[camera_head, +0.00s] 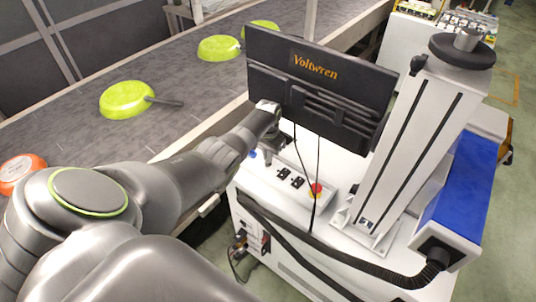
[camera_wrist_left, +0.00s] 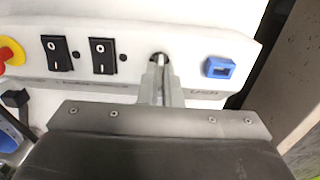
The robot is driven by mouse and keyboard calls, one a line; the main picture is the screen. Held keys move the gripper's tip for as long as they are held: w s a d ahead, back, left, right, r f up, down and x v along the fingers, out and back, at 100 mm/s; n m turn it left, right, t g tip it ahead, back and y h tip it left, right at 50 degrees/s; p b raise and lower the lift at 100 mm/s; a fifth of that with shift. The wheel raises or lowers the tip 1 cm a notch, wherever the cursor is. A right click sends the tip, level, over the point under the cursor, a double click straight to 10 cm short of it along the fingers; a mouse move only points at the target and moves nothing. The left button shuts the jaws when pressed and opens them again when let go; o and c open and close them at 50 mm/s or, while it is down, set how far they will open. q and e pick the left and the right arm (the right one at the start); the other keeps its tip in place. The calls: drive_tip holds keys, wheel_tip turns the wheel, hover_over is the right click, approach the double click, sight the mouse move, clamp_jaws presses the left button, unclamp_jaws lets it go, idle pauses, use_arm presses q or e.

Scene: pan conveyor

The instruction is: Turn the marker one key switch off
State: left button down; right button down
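The key switch (camera_wrist_left: 159,56) is a dark round hole with a grey metal key in the white control box, seen in the left wrist view. My left gripper (camera_wrist_left: 163,80) is right at it, its two narrow fingers close together on either side of the key; they appear shut on it. The fingers hide part of the key and its marking, so its exact turn is hard to read. In the head view my left gripper (camera_head: 267,148) reaches the left end of the control box (camera_head: 305,172), and the key is hidden there. My right gripper is not in view.
Two black rocker switches (camera_wrist_left: 103,55) and a red stop button on yellow (camera_head: 315,189) share the box. A Voltwren monitor (camera_head: 320,75) stands behind. Green pans (camera_head: 127,99) lie on the conveyor (camera_head: 190,85).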

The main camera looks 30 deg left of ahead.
use_arm(q)
drive_tip(key=shift+r, duration=0.1)
idle(0.3)
drive_tip(key=c, duration=1.6)
unclamp_jaws()
drive_tip(key=shift+r, duration=0.35)
wheel_tip(320, 180, up, 5)
drive_tip(key=shift+f+p, duration=0.15)
drive_tip(key=shift+p, duration=0.35)
wheel_tip(320, 180, up, 12)
drive_tip(key=shift+f+b, duration=0.1)
drive_tip(key=shift+b, duration=0.75)
